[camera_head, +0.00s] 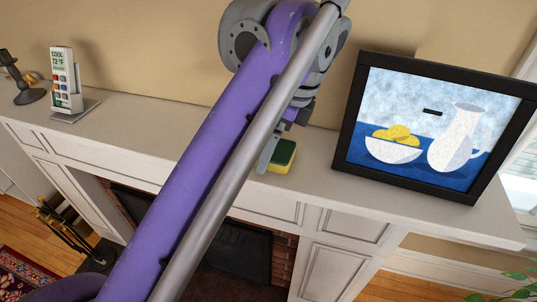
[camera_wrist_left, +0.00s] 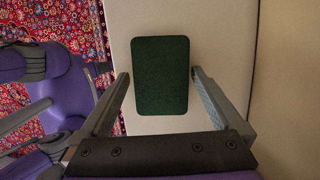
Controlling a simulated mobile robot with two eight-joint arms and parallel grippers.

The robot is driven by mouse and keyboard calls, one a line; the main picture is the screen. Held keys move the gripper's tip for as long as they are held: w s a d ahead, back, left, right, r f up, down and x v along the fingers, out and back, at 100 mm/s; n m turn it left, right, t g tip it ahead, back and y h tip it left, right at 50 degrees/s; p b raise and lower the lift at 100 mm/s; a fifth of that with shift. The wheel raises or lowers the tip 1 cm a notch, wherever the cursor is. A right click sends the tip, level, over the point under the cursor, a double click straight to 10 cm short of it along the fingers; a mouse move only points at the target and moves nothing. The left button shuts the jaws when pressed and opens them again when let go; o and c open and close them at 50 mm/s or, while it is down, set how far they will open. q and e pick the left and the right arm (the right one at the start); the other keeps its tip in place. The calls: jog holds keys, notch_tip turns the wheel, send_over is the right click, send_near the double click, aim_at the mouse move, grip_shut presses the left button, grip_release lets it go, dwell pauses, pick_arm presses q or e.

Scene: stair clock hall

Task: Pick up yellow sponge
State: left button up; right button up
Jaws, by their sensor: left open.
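The yellow sponge (camera_head: 281,157) has a dark green top and lies on the white mantel, seen just right of my purple arm in the head view. In the left wrist view, the sponge (camera_wrist_left: 161,75) shows its green face between my two fingers, with a small gap to each finger. My left gripper (camera_head: 268,152) is open and points down at the sponge; one finger is visible beside the sponge's left side, and the rest is hidden by the arm. It also shows in the left wrist view (camera_wrist_left: 161,77). My right gripper is not in view.
The white mantel (camera_head: 140,126) runs along the beige wall. A black-framed picture (camera_head: 433,124) stands to the right of the sponge. A thermostat-like remote (camera_head: 65,80) on a stand and a dark candlestick (camera_head: 22,82) stand far left. The mantel's front edge is close to the sponge.

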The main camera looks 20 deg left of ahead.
pick_arm(q)
jog(key=shift+w+f, duration=0.1)
jog(key=shift+f, duration=0.25)
dwell(0.3)
jog(key=c, duration=1.1)
